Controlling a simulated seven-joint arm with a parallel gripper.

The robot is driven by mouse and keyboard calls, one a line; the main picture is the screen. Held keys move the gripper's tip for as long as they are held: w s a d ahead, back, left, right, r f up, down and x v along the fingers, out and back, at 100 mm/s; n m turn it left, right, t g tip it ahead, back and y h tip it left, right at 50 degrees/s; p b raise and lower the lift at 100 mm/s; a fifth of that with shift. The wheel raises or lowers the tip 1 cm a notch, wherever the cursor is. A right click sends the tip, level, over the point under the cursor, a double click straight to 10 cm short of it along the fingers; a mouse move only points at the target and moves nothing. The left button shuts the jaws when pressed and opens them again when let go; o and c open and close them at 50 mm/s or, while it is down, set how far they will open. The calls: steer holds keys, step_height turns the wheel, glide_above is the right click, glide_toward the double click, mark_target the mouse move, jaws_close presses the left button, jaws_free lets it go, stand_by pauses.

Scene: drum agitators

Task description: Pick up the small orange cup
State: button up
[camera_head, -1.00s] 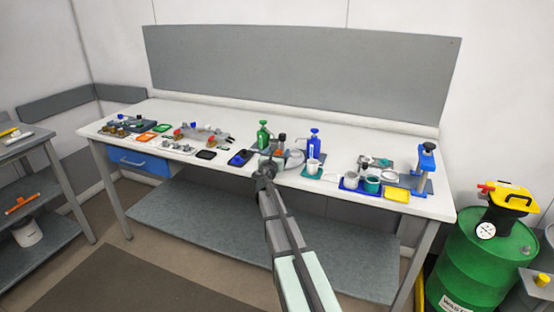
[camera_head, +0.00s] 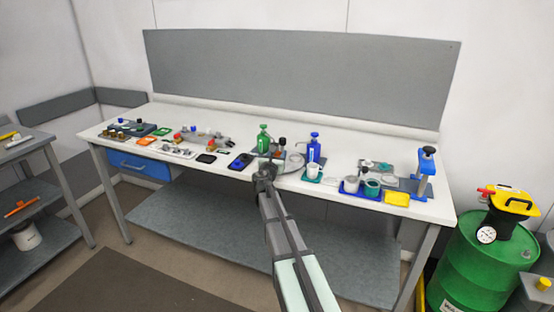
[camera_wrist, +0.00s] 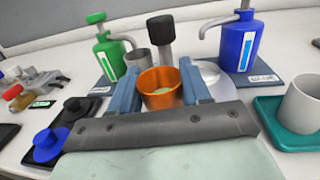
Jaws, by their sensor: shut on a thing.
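The small orange cup (camera_wrist: 160,88) sits upright between the two blue-grey fingers of my gripper (camera_wrist: 160,92) in the wrist view. In the head view my gripper (camera_head: 267,168) is at the front middle of the bench, and the orange cup is hidden there by the gripper. I cannot tell whether the cup is clear of the surface.
A green pump bottle (camera_wrist: 108,55) stands behind left, a blue pump bottle (camera_wrist: 239,45) behind right. A grey cup (camera_wrist: 138,60) and a black-capped bottle (camera_wrist: 168,50) are just behind. A white cup (camera_wrist: 301,103) on a teal tray is right; a blue-knobbed piece (camera_wrist: 48,143) is left.

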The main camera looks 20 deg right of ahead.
step_height(320, 180, up, 8)
steer(key=shift+s+d+f, duration=0.5)
steer(key=shift+s+f, duration=0.05)
steer(key=shift+f, duration=0.3)
steer(key=shift+s+d+f, duration=0.5)
steer(key=shift+d+f, duration=0.05)
steer(key=shift+f, duration=0.3)
steer(key=shift+s+d+f, duration=0.5)
steer(key=shift+s+f, duration=0.05)
steer(key=shift+f, duration=0.3)
steer(key=shift+s+d+f+m+h, duration=0.2)
steer(key=shift+s+d+f+m, duration=0.45)
steer(key=shift+m, duration=0.4)
steer(key=shift+s+d+f+m+h, duration=0.2)
steer(key=shift+s+d+f+m, duration=0.4)
steer(key=shift+m, duration=0.45)
steer(key=shift+s+d+r+m, duration=0.35)
steer(key=shift+r+m, duration=0.2)
steer(key=shift+r, duration=0.1)
steer(key=shift+s+d+r+m, duration=0.3)
steer(key=shift+r+m, duration=0.2)
steer(key=shift+r, duration=0.2)
steer(key=shift+s+d+r+m, duration=0.35)
steer(key=shift+r+m, duration=0.2)
steer(key=shift+r, duration=0.1)
steer(key=shift+s+d+r+m, duration=0.1)
steer(key=shift+s+d+m, duration=0.1)
steer(key=shift+m, duration=0.2)
